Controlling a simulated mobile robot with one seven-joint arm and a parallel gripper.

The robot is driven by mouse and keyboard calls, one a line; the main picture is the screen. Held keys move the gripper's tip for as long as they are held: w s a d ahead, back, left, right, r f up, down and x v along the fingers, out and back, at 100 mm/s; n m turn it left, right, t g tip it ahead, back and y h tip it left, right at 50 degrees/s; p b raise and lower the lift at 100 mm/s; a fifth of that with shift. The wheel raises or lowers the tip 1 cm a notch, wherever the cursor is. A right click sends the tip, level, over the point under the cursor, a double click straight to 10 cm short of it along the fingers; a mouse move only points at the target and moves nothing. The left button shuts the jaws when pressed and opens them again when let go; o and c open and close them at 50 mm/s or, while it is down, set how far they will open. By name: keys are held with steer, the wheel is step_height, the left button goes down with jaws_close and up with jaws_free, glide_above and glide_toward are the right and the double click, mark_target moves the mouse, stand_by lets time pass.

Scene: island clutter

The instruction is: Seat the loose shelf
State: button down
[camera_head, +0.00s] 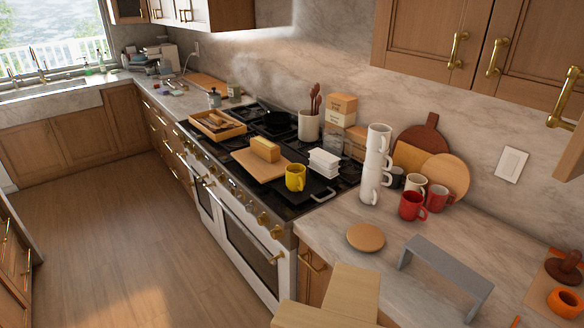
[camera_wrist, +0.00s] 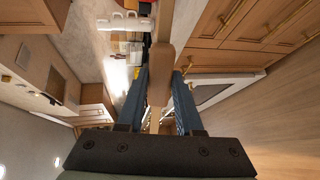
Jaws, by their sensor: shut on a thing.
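In the wrist view, my gripper (camera_wrist: 161,76) has its two blue fingers on either side of a narrow brown wooden piece (camera_wrist: 159,62), which I take to be the loose shelf, seen nearly edge-on. The fingers are shut on it. In the head view, pale wooden board-like pieces (camera_head: 352,292) rise at the bottom edge, in front of the counter; I cannot tell whether they are the held piece. My gripper does not show in the head view. No seat for the shelf can be made out.
A grey riser (camera_head: 448,276) stands on the counter (camera_head: 335,232) at right, near a round wooden disc (camera_head: 365,237). Stacked white mugs (camera_head: 376,165) and red mugs (camera_head: 412,205) stand behind. The stove holds a yellow mug (camera_head: 295,177) and a wooden tray (camera_head: 218,125). The floor (camera_head: 110,230) is clear.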

steer(key=s+a+f+n+y+b, duration=0.3)
steer(key=s+a+f+y, duration=0.2)
steer(key=s+a+f, duration=0.2)
steer(key=shift+s+a+n+t+b, duration=0.4)
steer(key=shift+s+a, duration=0.35)
steer(key=shift+a, duration=0.1)
